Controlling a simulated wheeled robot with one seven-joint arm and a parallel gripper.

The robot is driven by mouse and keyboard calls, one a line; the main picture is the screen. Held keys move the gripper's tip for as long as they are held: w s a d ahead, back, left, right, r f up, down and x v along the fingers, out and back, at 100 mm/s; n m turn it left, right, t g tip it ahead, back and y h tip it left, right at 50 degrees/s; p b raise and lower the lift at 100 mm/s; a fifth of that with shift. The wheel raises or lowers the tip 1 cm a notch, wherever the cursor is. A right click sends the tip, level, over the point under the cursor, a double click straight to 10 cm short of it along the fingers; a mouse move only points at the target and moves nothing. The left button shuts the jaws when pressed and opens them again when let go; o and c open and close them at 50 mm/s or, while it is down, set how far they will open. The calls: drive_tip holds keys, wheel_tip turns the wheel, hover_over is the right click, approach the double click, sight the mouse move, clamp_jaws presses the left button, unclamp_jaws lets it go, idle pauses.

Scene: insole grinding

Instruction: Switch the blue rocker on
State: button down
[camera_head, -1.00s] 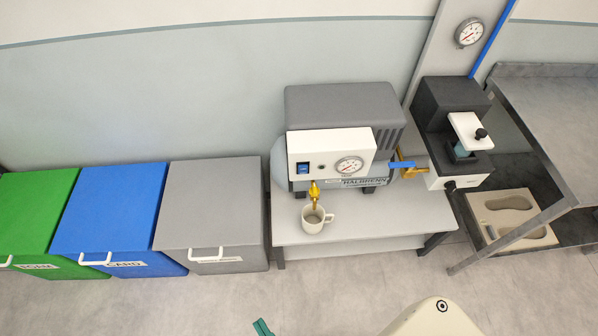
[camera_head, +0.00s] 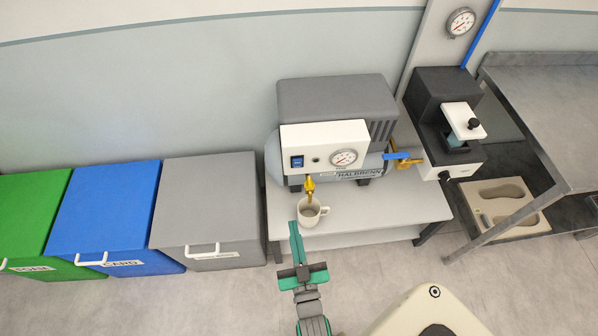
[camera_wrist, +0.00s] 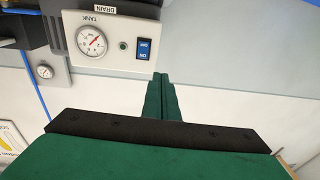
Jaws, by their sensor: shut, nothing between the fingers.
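The blue rocker (camera_head: 297,162) sits at the left of the white panel (camera_head: 325,148) on the front of the compressor. In the wrist view the rocker (camera_wrist: 144,49) appears upside down, just beyond my fingertips and a little to their left. My gripper (camera_head: 294,226) is green, shut and empty. In the head view its tips point up toward the panel, below the rocker and left of the mug. In the wrist view my shut fingers (camera_wrist: 161,78) stand apart from the panel. I cannot tell the rocker's on or off position.
A white mug (camera_head: 309,212) stands on the low table (camera_head: 350,221) under the brass drain valve (camera_head: 309,188). A gauge (camera_head: 343,158) is on the panel. A blue-handled valve (camera_head: 397,156) is at right. Grey (camera_head: 205,190), blue and green bins stand left.

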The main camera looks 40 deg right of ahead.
sight(298, 162)
drive_tip(key=shift+m+h, duration=0.6)
drive_tip(key=shift+h, duration=0.3)
drive_tip(key=d, duration=0.1)
drive_tip(key=w+d, duration=0.1)
drive_tip(key=d, duration=0.3)
drive_tip(key=shift+w+r, duration=0.2)
drive_tip(key=shift+w, duration=0.15)
drive_tip(key=shift+w, duration=0.1)
drive_tip(key=x, duration=1.3)
drive_tip(key=shift+w+d+f, duration=0.1)
drive_tip(key=shift+w+d, duration=0.1)
drive_tip(key=shift+w, duration=0.2)
